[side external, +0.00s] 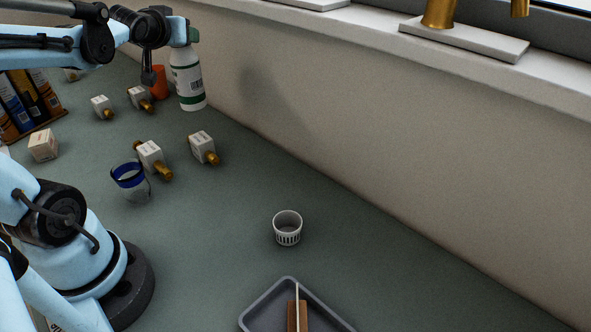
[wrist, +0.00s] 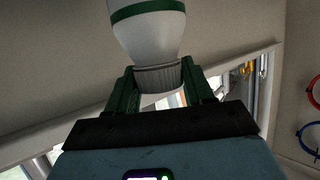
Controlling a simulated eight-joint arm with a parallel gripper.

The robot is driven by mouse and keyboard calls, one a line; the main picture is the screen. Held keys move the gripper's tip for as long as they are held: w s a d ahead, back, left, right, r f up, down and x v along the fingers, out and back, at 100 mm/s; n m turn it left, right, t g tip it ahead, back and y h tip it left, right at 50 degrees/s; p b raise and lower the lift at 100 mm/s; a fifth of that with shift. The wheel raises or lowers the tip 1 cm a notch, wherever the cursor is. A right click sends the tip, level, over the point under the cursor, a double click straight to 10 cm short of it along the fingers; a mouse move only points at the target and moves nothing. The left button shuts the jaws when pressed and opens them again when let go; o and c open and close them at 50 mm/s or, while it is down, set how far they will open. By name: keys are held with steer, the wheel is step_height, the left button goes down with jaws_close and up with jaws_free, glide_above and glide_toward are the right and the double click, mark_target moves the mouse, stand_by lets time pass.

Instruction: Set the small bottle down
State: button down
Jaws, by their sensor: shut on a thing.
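My gripper (side external: 191,37) is at the bottle's top end. In the wrist view, the green fingers of my gripper (wrist: 159,77) are shut around the ribbed neck of the bottle (wrist: 150,35). The bottle's base is outside the wrist view.
An orange cup (side external: 160,82) stands just left of the bottle. Small white boxes with brass fittings (side external: 204,148) lie in front. A blue-rimmed glass (side external: 131,183), a white ramekin (side external: 287,229) and a grey tray (side external: 257,309) are nearer. The worktop right of the boxes is clear.

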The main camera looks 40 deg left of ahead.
steer(key=w+d+m+t+h, duration=0.1)
steer(key=w+d+m+h, duration=0.2)
steer(key=d, duration=0.9)
steer(key=w+d+m+t+h, duration=0.1)
steer(key=w+d+m+h, duration=0.25)
steer(key=d, duration=0.75)
steer(key=w+d+m+t+h, duration=0.1)
steer(key=w+d+m+h, duration=0.2)
steer(key=d, duration=0.9)
steer(key=s+d+m+g+h, duration=0.1)
steer(key=s+d+m+h, duration=0.2)
steer(key=s+d, duration=0.55)
steer(key=s+d+m+g+h, duration=0.25)
steer(key=s+d, duration=0.25)
steer(key=d, duration=0.6)
steer(key=s+d+m+g+h, duration=0.1)
steer(key=s+d+m+h, duration=0.25)
steer(key=s+d, duration=0.5)
steer(key=w+a+f, duration=0.1)
steer(key=w+f, duration=0.9)
steer(key=w, duration=0.3)
steer(key=shift+f, duration=0.35)
steer(key=shift+f+n+h, duration=0.15)
steer(key=shift+n+h, duration=0.1)
steer(key=shift+c, duration=2.2)
jaws_free()
